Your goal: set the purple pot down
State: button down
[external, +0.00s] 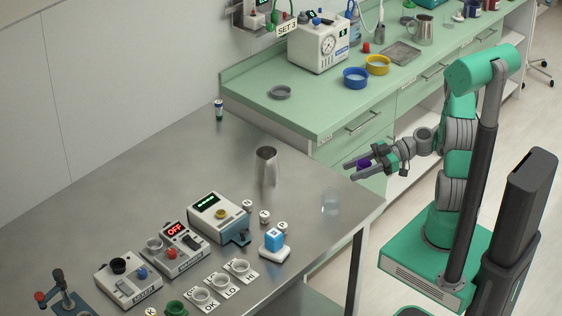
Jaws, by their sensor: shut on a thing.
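The purple pot (364,163) is small and held between the fingers of my gripper (359,168), which is shut on it. Part of the pot is hidden by the fingers.
A metal pitcher (266,167) and a clear glass (331,203) stand on the steel table. A blue cube on a scale (274,243) and several devices are at the front. The green counter (318,109) holds blue and yellow bowls. The table's middle left is clear.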

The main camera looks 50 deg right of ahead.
jog(key=w+f, duration=0.4)
jog(key=w, duration=0.4)
jog(key=b, duration=0.4)
send_over(319, 190)
jog(key=f, duration=0.5)
jog(key=shift+s+f, duration=0.25)
jog(key=shift+s, duration=0.15)
jog(key=f+b, duration=0.2)
jog(key=f, duration=0.1)
jog(key=shift+w+a, duration=0.1)
jog(key=shift+w, duration=0.2)
jog(key=shift+f+b, duration=0.3)
jog(key=shift+b, duration=0.15)
jog(key=shift+r, duration=0.1)
jog(key=c, duration=0.8)
grip_release()
